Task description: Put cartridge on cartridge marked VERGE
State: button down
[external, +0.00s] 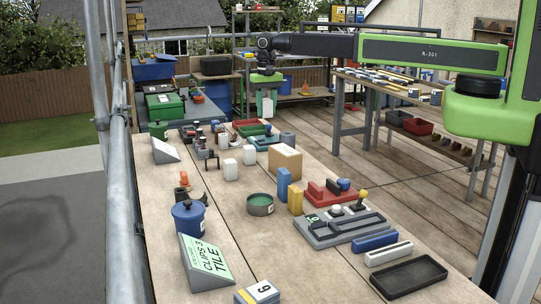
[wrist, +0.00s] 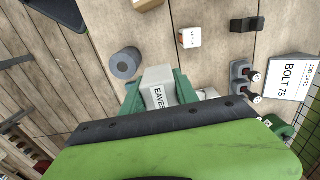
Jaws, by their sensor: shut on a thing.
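My gripper (external: 267,105) hangs over the far part of the long workbench in the external view, its green fingers shut on a pale grey cartridge (wrist: 152,76). In the wrist view that cartridge sits between the fingers (wrist: 160,92) and bears a label reading EAVES. I cannot read VERGE on anything. A small white block (wrist: 188,38) with an orange mark and unreadable small print stands on the bench, apart from my gripper. In the external view, pale blocks stand on the bench (external: 230,169), (external: 250,154), with no readable marks.
A grey cylinder (wrist: 124,63) stands beside the held cartridge in the wrist view. A BOLT 75 card (wrist: 292,76) and a grey holder (wrist: 243,75) are at right. A cardboard box (external: 285,161), green tin (external: 260,204) and blue pot (external: 189,218) occupy the bench. Bare wood lies between them.

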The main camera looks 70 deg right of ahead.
jog(key=b, duration=0.4)
send_over(249, 147)
jog(key=f, duration=0.5)
jog(key=shift+d+f, duration=0.15)
jog(key=shift+d, duration=0.2)
jog(key=shift+a, duration=0.3)
notch_tip(249, 147, down, 4)
jog(key=b, duration=0.4)
jog(key=shift+f, duration=0.2)
jog(key=shift+r, duration=0.25)
jog(key=shift+f, duration=0.15)
jog(key=c, duration=0.9)
grip_release()
